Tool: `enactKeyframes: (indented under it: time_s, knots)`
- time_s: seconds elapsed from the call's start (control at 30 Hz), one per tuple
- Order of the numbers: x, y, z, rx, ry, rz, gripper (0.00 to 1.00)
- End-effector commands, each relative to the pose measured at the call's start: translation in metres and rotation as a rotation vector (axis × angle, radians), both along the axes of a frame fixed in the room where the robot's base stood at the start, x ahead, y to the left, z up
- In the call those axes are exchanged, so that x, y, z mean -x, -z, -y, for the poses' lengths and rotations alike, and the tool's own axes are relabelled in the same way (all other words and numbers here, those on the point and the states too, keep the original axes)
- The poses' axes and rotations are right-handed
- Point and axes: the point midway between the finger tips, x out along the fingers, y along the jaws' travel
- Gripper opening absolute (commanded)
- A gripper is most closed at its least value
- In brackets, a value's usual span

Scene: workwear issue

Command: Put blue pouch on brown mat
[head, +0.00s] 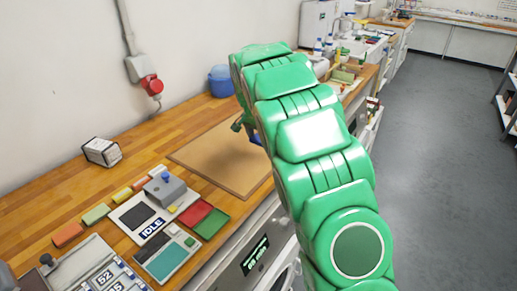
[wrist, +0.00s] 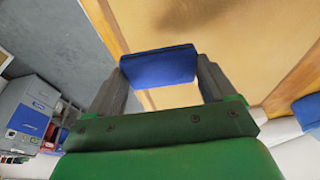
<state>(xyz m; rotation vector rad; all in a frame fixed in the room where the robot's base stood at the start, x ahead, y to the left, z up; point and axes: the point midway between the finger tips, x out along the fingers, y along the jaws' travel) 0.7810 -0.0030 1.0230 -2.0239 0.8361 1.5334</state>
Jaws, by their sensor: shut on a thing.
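The blue pouch (wrist: 160,66) is held between the two fingers of my gripper (wrist: 158,82) in the wrist view. In the head view, a small blue part of the pouch (head: 255,139) shows beside my green arm, over the right part of the brown mat. My gripper is mostly hidden there behind the arm. The brown mat (head: 208,153) lies flat on the wooden counter, and its bare surface (wrist: 235,25) fills the upper part of the wrist view. I cannot tell whether the pouch touches the mat.
A blue tub (head: 220,82) stands behind the mat on the wooden counter (head: 60,203). A small white box (head: 102,152), a grey device (head: 165,188) and red and green trays (head: 204,218) lie to its left. Grey floor (head: 440,150) is clear at right.

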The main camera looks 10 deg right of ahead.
Motion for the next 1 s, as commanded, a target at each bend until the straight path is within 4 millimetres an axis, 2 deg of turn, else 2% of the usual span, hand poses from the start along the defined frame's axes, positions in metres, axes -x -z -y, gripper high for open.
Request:
enactKeyframes:
  time_s: [0.2,0.4,0.77,1.0]
  knots:
    - [-0.018,0.026,0.001,0.001,0.000,-0.006,0.54]
    - [-0.032,0.040,0.001,0.000,0.001,-0.001,0.54]
    - [-0.041,0.053,0.001,0.000,0.001,-0.004,0.54]
    - [-0.042,0.081,0.001,0.001,0.000,-0.006,0.54]
